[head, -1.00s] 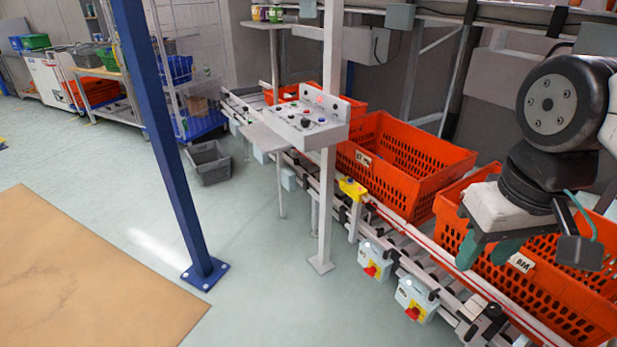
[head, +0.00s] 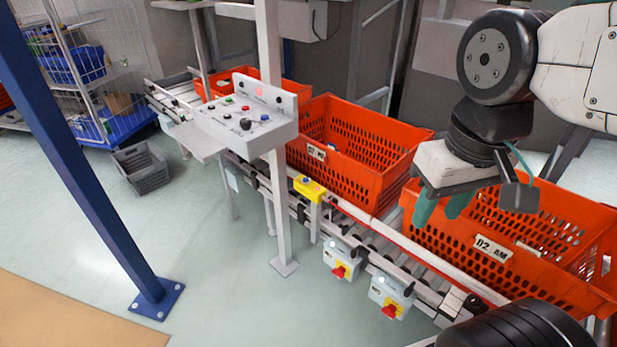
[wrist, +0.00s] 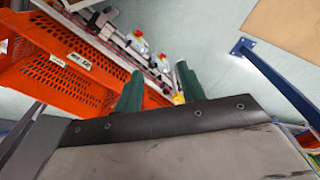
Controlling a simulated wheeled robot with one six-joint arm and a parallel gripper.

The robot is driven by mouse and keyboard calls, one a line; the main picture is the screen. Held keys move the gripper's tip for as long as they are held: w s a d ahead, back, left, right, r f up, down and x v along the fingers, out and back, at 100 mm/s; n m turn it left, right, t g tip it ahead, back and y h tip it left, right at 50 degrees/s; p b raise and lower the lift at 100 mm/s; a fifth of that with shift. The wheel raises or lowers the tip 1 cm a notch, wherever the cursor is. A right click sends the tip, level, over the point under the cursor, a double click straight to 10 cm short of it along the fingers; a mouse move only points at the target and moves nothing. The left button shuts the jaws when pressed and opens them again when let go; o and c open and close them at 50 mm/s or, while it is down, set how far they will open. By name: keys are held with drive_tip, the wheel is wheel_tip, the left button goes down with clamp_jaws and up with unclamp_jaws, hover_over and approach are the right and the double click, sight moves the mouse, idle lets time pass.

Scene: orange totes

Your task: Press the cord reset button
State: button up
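A yellow box (head: 310,190) with a small blue button (head: 306,180) on top stands on a post at the conveyor's near edge, with a red cord running right from it. In the wrist view, part of the yellow box (wrist: 178,98) shows beside the fingers. My gripper (head: 443,207) hangs to the right of the yellow box and apart from it, in front of an orange tote. Its two green fingers point down, spread and empty. They also show apart in the wrist view (wrist: 158,85).
A grey control panel (head: 245,120) with several buttons is mounted on a white post (head: 276,200) left of the yellow box. Orange totes (head: 350,155) line the conveyor. Switch boxes (head: 340,260) hang below.

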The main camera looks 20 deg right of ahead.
idle(0.3)
drive_tip(key=shift+a, duration=0.1)
clamp_jaws()
idle(1.5)
